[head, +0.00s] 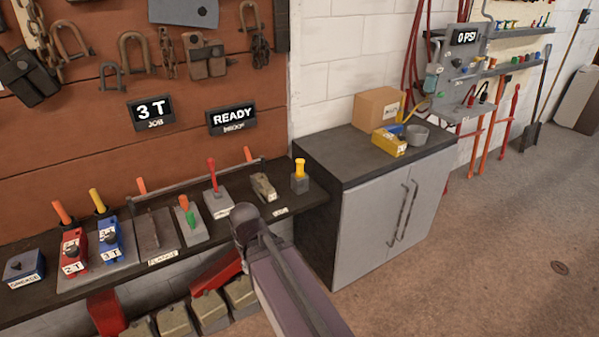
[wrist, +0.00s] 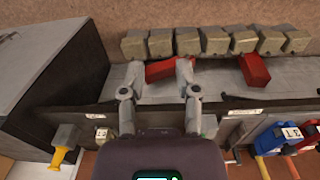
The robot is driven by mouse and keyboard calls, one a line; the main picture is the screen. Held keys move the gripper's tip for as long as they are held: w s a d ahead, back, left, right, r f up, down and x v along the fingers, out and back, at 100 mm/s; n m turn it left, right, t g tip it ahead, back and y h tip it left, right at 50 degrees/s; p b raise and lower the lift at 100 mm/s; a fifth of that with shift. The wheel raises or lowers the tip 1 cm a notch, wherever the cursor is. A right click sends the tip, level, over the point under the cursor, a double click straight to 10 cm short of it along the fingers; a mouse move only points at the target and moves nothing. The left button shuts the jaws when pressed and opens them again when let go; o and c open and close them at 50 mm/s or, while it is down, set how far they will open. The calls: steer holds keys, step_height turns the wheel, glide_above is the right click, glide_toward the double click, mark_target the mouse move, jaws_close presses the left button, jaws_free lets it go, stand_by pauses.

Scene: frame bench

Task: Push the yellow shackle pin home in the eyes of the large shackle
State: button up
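A yellow pin-like piece (head: 300,168) stands upright in a small grey block (head: 300,185) at the right end of the bench. It also shows at the lower left of the wrist view (wrist: 57,159). A tan-grey metal piece (head: 264,187) lies left of it; I cannot tell if it is the large shackle. Another yellow handle (head: 97,200) stands behind the blue 3 T block (head: 111,237). My gripper (wrist: 158,70) is open and empty in the wrist view, apart from the yellow piece. In the head view my arm hides its fingers.
Several shackles, one of them large (head: 135,52), hang on the brown board. A grey cabinet (head: 375,220) adjoins at right. Several weights (wrist: 188,41) lie below the bench.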

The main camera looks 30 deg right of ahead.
steer(key=o, duration=0.5)
steer(key=w+d, duration=0.1)
steer(key=w+d+f+h+b, duration=0.1)
steer(key=shift+w+d+f+n+t, duration=0.2)
steer(key=shift+d+n+t, duration=0.1)
steer(key=shift+n+t, duration=0.1)
steer(key=n+t+h+b, duration=0.9)
steer(key=n+t+b, duration=0.6)
steer(key=n, duration=1.3)
glide_toward(300, 165)
steer(key=shift+s+a+r+g+b, duration=0.25)
steer(key=shift+a+g+b, duration=0.1)
steer(key=shift+a, duration=0.1)
steer(key=shift+s+a+r+g+b, duration=0.2)
steer(key=shift+a+g+b, duration=0.1)
steer(key=shift+a+g, duration=0.1)
steer(key=shift+x, duration=4.3)
steer(key=shift+d+r, duration=0.1)
steer(key=shift+r, duration=0.05)
